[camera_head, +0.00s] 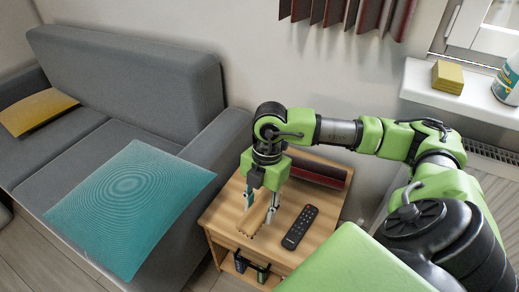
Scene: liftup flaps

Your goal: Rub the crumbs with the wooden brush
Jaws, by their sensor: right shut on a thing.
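A wooden brush (252,218) is held in my right gripper (259,211), low over the small wooden side table (326,227). The gripper points down with its fingers closed on either side of the brush. I cannot tell whether the brush touches the table top. Crumbs cannot be made out; some of the table top behind the gripper is hidden. My left gripper is not in view.
A black remote (300,227) lies just right of the brush. A dark red object (318,173) lies at the table's back edge. A grey sofa (130,82) with a teal cushion (130,205) stands left. A sponge (447,77) and bottle (508,80) stand on the sill.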

